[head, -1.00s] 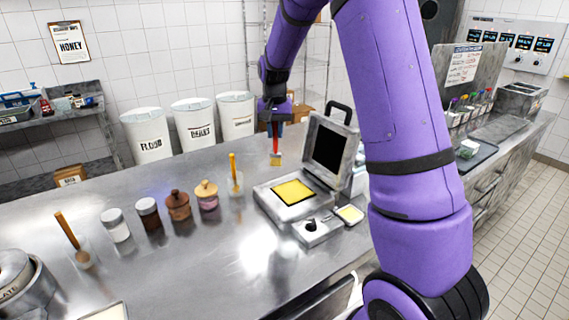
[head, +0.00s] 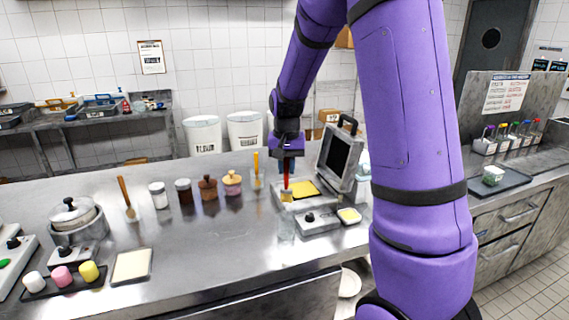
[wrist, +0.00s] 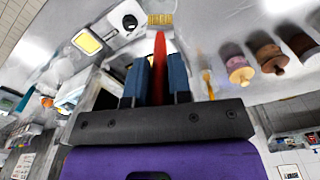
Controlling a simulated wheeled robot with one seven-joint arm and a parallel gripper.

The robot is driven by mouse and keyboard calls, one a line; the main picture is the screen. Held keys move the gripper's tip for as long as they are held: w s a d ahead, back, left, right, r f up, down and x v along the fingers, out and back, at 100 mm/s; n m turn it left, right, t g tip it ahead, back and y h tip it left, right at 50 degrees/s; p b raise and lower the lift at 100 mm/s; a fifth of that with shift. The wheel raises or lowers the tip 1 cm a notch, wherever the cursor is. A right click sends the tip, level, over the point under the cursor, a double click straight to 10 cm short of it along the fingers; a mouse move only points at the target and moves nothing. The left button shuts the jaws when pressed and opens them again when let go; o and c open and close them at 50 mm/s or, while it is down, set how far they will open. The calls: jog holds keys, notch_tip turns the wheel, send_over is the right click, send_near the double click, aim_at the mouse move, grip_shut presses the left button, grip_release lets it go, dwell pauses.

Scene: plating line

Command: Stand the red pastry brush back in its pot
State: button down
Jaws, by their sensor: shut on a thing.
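My gripper (head: 286,163) is shut on the red pastry brush (head: 286,180). The brush hangs upright, with its pale yellow bristles pointing down, in front of the press. In the wrist view, the red handle (wrist: 160,60) sits between the two blue fingers (wrist: 158,85), with the bristles beyond it. A faint clear shape (head: 287,226), which looks like a glass pot, stands on the counter below the bristles. The bristles appear above its rim; the exact gap is hard to tell. I cannot make out this pot in the wrist view.
A press with a raised lid (head: 340,158) and yellow plate stands close behind and right of the brush. A yellow-handled tool (head: 256,165) stands in a clear pot to the left, beside several lidded jars (head: 207,188). The counter front (head: 215,255) is clear.

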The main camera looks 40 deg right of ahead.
aim_at(286, 202)
jog(key=shift+f, duration=5.7)
jog(key=c, duration=1)
grip_release()
jog(key=shift+o, duration=0.2)
jog(key=shift+r, duration=0.1)
notch_tip(286, 202, up, 11)
jog(key=shift+f, duration=0.2)
jog(key=shift+s, duration=0.1)
